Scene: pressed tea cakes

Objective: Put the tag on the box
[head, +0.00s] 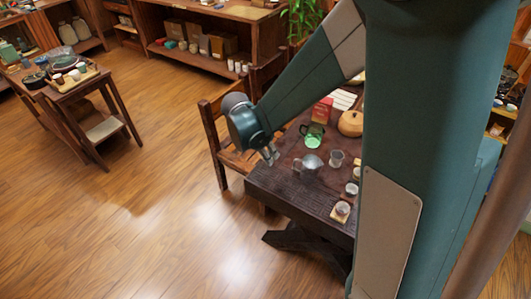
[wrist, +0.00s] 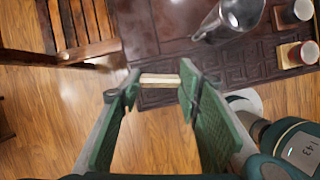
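My gripper (wrist: 160,82) has its two green fingers closed on the ends of a small pale, flat piece (wrist: 160,79), which looks like the tag. It is seen nearly edge-on, so its face is hidden. In the head view my gripper (head: 270,154) hangs by the left edge of the dark table, and the tag is too small to make out there. A red box-like thing (head: 322,110) stands towards the back of the table. I cannot tell whether it is the task's box. My arm hides part of the table.
The dark table (head: 275,186) holds a green glass pitcher (head: 313,136), a grey metal pot (head: 309,165), a glass cup (head: 336,158), small cups on coasters (head: 341,211) and a round tan object (head: 350,123). A wooden chair (head: 208,125) stands left of it. Open floor lies further left.

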